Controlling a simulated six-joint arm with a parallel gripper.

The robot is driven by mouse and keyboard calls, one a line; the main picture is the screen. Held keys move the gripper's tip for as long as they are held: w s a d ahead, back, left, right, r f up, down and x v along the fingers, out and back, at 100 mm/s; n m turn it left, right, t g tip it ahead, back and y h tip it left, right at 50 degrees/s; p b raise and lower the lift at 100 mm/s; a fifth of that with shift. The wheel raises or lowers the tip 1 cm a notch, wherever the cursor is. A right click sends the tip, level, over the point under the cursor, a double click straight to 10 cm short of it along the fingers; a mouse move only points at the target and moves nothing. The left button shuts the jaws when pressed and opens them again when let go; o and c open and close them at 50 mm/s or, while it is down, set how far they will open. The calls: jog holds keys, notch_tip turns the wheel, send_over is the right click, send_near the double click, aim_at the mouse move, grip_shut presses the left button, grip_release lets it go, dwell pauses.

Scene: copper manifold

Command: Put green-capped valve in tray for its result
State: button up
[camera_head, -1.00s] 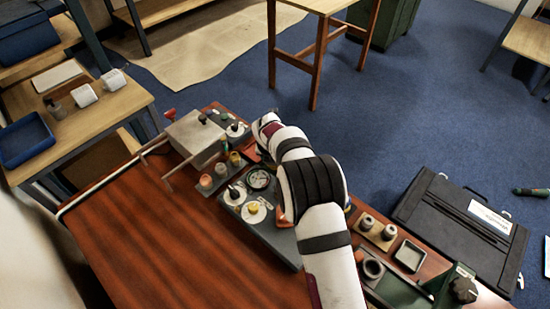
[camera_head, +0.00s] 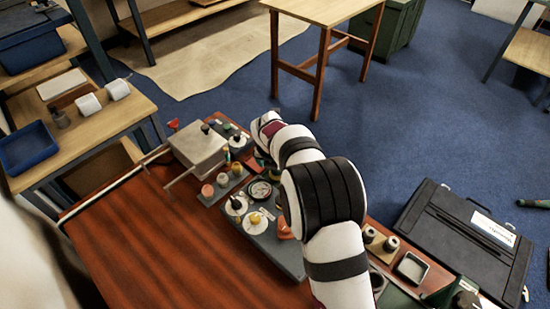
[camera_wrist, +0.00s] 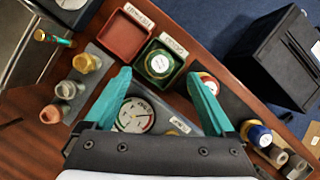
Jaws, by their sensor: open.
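A round piece with a pale yellow-green top (camera_wrist: 160,64) sits in a small green tray (camera_wrist: 181,48) in the wrist view. It may be the green-capped valve, but its cap is not clear. A red tray (camera_wrist: 125,33) beside it looks empty; both have labels that I cannot read surely. My gripper (camera_wrist: 160,88) is open, its teal fingers apart with nothing held between them. The green tray lies just beyond the fingertips, and a round gauge (camera_wrist: 134,116) shows below, between the fingers. In the head view my arm hides the gripper.
Several coppery fittings (camera_wrist: 70,89) stand left in the wrist view. A red-and-white capped piece (camera_wrist: 208,82) is by the right finger, with a blue one (camera_wrist: 257,135) further right. A grey box (camera_head: 198,147) stands on the bench. The bench's near left wood (camera_head: 150,230) is clear.

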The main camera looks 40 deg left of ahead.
jog(key=v, duration=0.7)
jog(key=d+r+m+g+h, duration=0.1)
jog(key=d+r+m, duration=0.3)
jog(key=d+m, duration=0.8)
jog(key=d+r+m+h, duration=0.1)
jog(key=d+r+m, duration=0.4)
jog(key=d+m, duration=0.65)
jog(key=s+d+m+g+y, duration=0.1)
jog(key=s+d+m+g, duration=0.1)
jog(key=s+d+m, duration=1.5)
jog(key=s+m, duration=0.3)
jog(key=m, duration=0.5)
jog(key=shift+d+f+g, duration=0.25)
jog(key=shift+d+g, duration=0.1)
jog(key=shift+g, duration=0.05)
jog(key=shift+s, duration=0.15)
